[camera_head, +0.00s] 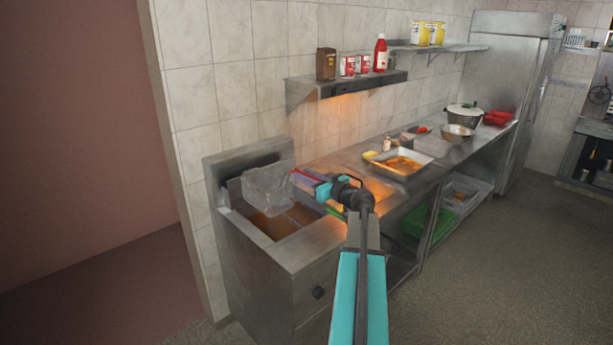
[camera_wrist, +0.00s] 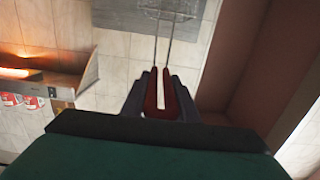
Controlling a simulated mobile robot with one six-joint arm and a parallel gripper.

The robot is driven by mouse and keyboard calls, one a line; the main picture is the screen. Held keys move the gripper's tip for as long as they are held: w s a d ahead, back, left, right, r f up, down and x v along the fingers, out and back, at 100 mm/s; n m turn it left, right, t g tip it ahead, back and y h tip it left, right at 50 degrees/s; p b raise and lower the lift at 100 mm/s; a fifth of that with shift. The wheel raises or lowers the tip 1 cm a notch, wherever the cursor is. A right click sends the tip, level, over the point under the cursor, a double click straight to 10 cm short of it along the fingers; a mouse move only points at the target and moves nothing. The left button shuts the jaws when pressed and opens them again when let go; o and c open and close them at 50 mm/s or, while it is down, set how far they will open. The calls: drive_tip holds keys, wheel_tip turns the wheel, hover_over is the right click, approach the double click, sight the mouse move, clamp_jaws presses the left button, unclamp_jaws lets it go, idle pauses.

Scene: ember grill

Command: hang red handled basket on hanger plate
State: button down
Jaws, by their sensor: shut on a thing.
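The wire basket (camera_head: 268,187) hangs in the air over the left part of the fryer, in front of its raised steel back panel (camera_head: 222,168). This panel looks like the hanger plate; I cannot make out a hook on it. The basket's red handle (camera_head: 304,175) points right, into my gripper (camera_head: 322,187). In the wrist view, my gripper (camera_wrist: 162,90) is shut on the red handle (camera_wrist: 181,100), and two wires run up from it to grey mesh (camera_wrist: 140,12). The gap between basket and panel is hard to judge.
The fryer basin (camera_head: 275,226) with brown oil lies below the basket. A blue piece and a green piece (camera_head: 335,212) show near my gripper. A wall shelf (camera_head: 345,85) with cans and a red bottle is above right. A tray (camera_head: 428,166) stands on the counter.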

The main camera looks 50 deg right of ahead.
drive_tip(key=shift+f, duration=0.4)
idle(0.3)
drive_tip(key=c, duration=1.3)
unclamp_jaws()
drive_tip(key=shift+f, duration=0.1)
drive_tip(key=shift+s, duration=0.15)
drive_tip(key=s+a+b, duration=0.1)
drive_tip(key=s+b, duration=0.2)
drive_tip(key=s, duration=1)
drive_tip(key=shift+s+r, duration=0.25)
drive_tip(key=shift+r, duration=0.05)
